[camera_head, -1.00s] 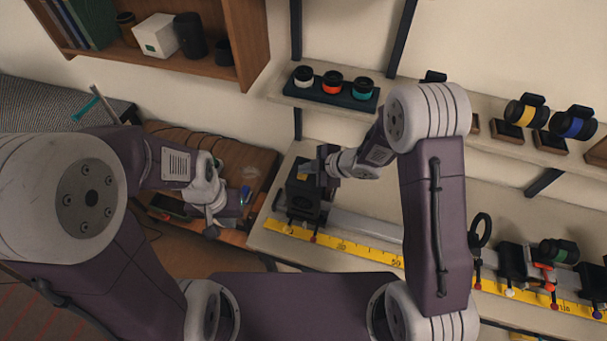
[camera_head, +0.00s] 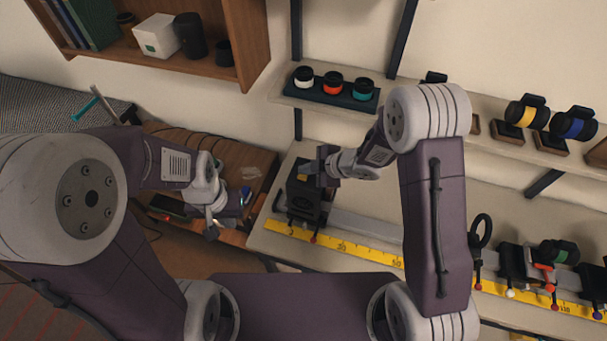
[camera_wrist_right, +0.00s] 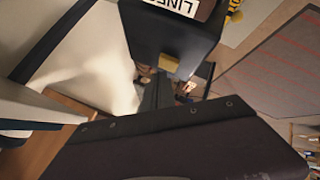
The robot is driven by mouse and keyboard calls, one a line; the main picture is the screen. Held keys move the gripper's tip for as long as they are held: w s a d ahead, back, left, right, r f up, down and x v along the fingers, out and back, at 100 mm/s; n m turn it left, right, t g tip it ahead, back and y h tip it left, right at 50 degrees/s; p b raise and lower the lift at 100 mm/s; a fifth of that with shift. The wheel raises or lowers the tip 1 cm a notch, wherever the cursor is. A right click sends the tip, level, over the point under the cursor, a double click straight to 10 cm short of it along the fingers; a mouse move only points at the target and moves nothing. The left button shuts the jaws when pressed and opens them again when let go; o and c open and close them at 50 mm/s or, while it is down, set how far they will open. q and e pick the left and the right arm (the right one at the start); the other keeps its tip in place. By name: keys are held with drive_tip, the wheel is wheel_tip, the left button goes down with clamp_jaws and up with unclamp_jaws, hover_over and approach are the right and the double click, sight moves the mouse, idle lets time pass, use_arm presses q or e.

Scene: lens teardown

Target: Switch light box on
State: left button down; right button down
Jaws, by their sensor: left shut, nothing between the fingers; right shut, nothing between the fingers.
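The light box is a black box (camera_head: 297,206) at the left end of the optical rail on the shelf bench. In the right wrist view its dark side (camera_wrist_right: 170,25) carries a white label, partly cut off, with a small yellow patch below. My right gripper (camera_head: 309,170) is shut and empty at the top of the light box, very close to it; I cannot tell whether it touches. The box's switch is not clearly visible. My left gripper (camera_head: 240,203) is shut and empty, over the small wooden table to the left, away from the box.
A yellow ruler (camera_head: 345,247) runs along the rail's front, with lens holders (camera_head: 515,262) further right. A shelf above bears a dark tray (camera_head: 333,93) with three capped parts. A wooden cabinet (camera_head: 245,45) hangs at the upper left.

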sight(306, 177)
idle(0.4)
drive_tip(key=shift+f+b, duration=0.4)
drive_tip(key=shift+f, duration=0.1)
drive_tip(key=shift+r, duration=0.15)
drive_tip(key=shift+r+p, duration=0.35)
drive_tip(key=shift+p, duration=0.15)
wheel_tip(306, 177, up, 6)
drive_tip(key=p, duration=0.5)
drive_tip(key=shift+p, duration=0.4)
